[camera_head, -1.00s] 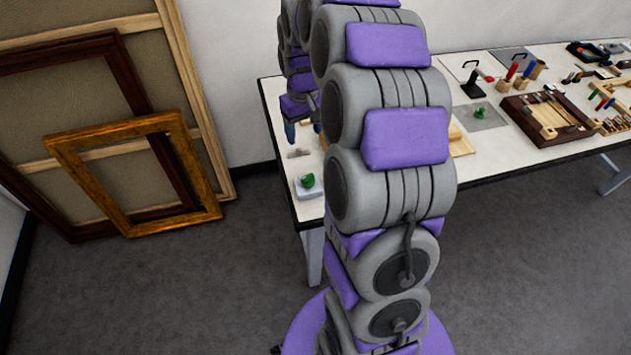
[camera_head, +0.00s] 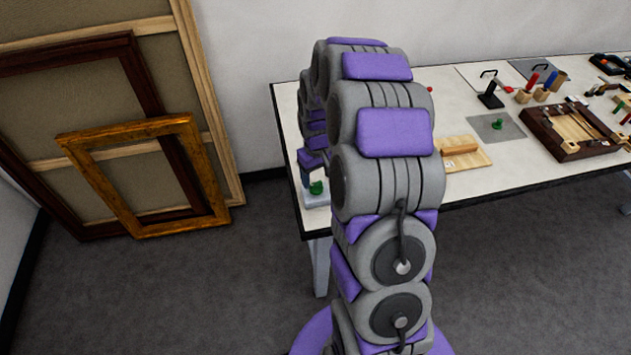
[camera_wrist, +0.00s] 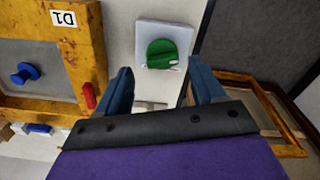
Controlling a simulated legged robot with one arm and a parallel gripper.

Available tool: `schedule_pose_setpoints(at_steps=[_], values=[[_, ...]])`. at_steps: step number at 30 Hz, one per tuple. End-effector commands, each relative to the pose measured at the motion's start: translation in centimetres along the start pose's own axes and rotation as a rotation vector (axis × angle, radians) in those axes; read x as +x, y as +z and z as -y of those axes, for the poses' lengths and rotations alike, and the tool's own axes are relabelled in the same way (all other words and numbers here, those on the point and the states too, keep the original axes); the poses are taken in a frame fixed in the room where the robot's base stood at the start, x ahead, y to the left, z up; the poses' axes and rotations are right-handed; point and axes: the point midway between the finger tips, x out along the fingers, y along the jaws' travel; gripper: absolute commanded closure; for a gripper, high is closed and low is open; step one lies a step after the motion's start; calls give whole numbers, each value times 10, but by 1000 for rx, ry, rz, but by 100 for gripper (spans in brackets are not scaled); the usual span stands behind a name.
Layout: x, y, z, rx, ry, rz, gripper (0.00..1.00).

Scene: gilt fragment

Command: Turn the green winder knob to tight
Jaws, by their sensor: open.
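The green winder knob (camera_head: 316,187) sits on a pale square base (camera_head: 318,200) at the table's near left corner. In the wrist view the round green knob (camera_wrist: 162,53) shows on its white plate (camera_wrist: 182,32), with a small pale mark at its lower right. My gripper (camera_wrist: 156,80) is open and empty, its two blue fingers spread either side of the knob's line. The knob lies beyond the fingertips; I cannot tell the exact gap. In the head view my arm hides most of the gripper beside the knob.
A yellow wooden frame labelled D1 (camera_wrist: 95,25) with a blue knob (camera_wrist: 25,73) and a red peg (camera_wrist: 89,95) lies left in the wrist view. Picture frames (camera_head: 140,235) lean on the wall. A green piece (camera_head: 498,124) sits on a grey plate further right.

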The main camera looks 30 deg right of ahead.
Motion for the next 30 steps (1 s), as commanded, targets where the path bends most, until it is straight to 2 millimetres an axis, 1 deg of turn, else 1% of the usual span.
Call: schedule_pose_setpoints(at_steps=[1, 6, 11, 17, 23, 30], values=[[8, 0, 1, 0, 1, 1, 32], [20, 0, 5, 0, 5, 0, 32], [23, 0, 8, -1, 8, 0, 32], [23, 0, 4, 0, 5, -1, 33], [24, 0, 1, 0, 2, -1, 52], [23, 0, 3, -1, 6, 0, 75]])
